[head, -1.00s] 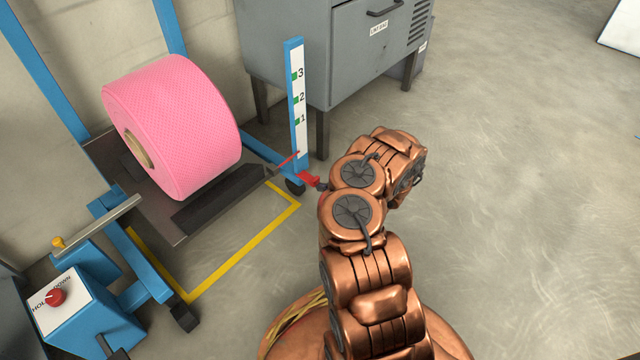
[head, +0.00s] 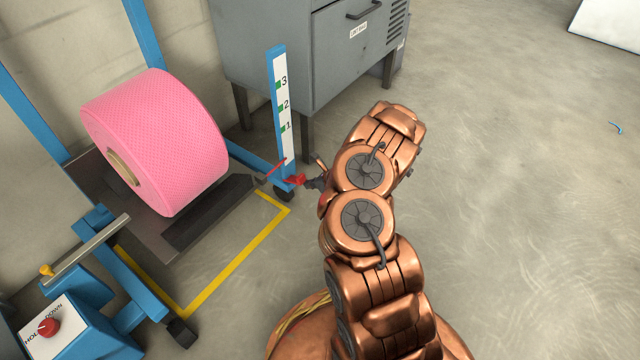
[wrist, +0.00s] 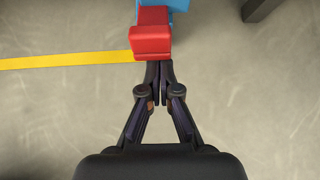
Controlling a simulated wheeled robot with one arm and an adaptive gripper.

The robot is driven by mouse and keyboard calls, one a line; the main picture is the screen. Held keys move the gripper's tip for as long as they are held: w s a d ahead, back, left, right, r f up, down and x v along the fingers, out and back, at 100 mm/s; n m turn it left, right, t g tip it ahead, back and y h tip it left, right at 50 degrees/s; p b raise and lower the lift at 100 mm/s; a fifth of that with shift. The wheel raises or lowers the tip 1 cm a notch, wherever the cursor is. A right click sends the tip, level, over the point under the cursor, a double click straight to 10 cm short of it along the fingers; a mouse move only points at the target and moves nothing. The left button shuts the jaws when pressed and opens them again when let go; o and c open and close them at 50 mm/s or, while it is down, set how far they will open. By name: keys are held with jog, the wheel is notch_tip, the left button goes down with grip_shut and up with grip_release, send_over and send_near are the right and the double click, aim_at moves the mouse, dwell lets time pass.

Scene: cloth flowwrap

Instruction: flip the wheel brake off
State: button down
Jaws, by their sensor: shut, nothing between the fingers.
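The red wheel brake lever (head: 294,181) sits low at the foot of the blue post, above a dark caster wheel (head: 286,195). In the wrist view the red brake (wrist: 152,38) is at the top centre, attached to a blue frame part (wrist: 178,5). My gripper (wrist: 159,66) is shut and empty. Its fingertips are right at the near edge of the red brake; I cannot tell whether they touch it. In the head view my gripper (head: 312,183) shows as a small dark shape just right of the brake, partly hidden by my arm.
A pink roll (head: 155,140) lies on the blue-framed cart at the left. A post with numbered scale (head: 282,110) stands above the brake. A grey cabinet (head: 285,50) stands behind. A yellow floor line (head: 235,264) borders the cart.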

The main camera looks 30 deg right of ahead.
jog(key=shift+a+r, duration=0.1)
jog(key=shift+r, duration=0.05)
dwell(0.4)
notch_tip(320, 180, down, 4)
jog(key=s+f+b, duration=0.1)
jog(key=b, duration=0.2)
jog(key=p+v, duration=0.5)
jog(key=v, duration=0.6)
jog(key=shift+p, duration=0.35)
jog(key=shift+d+r, duration=0.15)
jog(key=shift+d, duration=0.05)
